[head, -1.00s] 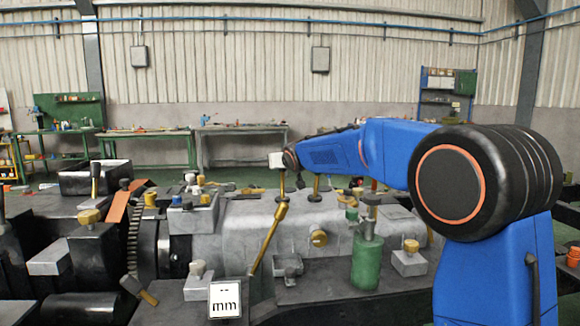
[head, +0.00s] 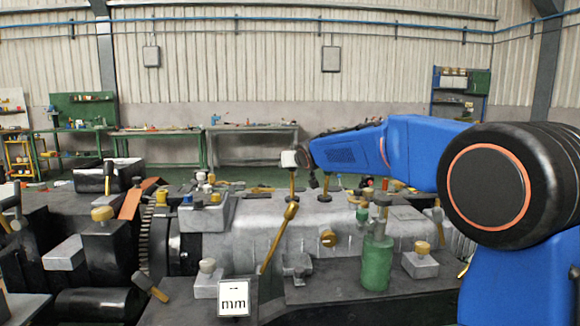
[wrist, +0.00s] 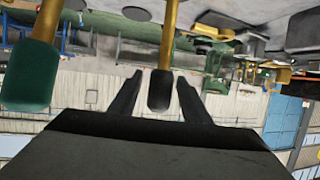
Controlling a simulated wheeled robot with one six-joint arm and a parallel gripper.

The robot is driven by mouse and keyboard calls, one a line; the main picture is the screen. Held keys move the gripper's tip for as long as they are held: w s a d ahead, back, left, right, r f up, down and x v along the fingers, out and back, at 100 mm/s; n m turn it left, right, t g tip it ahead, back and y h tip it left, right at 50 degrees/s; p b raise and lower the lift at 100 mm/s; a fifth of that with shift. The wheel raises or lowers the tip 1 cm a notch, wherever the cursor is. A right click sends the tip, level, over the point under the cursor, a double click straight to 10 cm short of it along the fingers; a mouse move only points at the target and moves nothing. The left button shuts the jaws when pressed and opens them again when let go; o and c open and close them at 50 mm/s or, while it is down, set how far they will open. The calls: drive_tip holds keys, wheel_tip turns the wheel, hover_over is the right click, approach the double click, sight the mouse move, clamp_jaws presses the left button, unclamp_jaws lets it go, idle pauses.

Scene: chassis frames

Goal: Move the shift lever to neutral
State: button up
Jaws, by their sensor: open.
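In the wrist view my gripper (wrist: 160,78) is open. A gold lever (wrist: 168,30) with a dark grip (wrist: 159,92) shows between its two black fingers. Gaps show on both sides of the grip, and I see no contact. A second gold lever with a green grip (wrist: 30,75) is to the left, outside the fingers. In the head view, two upright gold levers, one left (head: 291,187) and one right (head: 326,188), stand on the grey housing near my gripper (head: 313,180), which is small and dark there. I cannot tell which one is between the fingers, nor any gear markings.
A tilted gold lever (head: 277,240) stands in front of the grey housing (head: 250,212). A green cylinder (head: 376,262) and a small sign reading "mm" (head: 233,298) are in the foreground. Workbenches (head: 250,145) stand along the far wall.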

drive_tip(key=v, duration=1.5)
drive_tip(key=shift+d, duration=0.1)
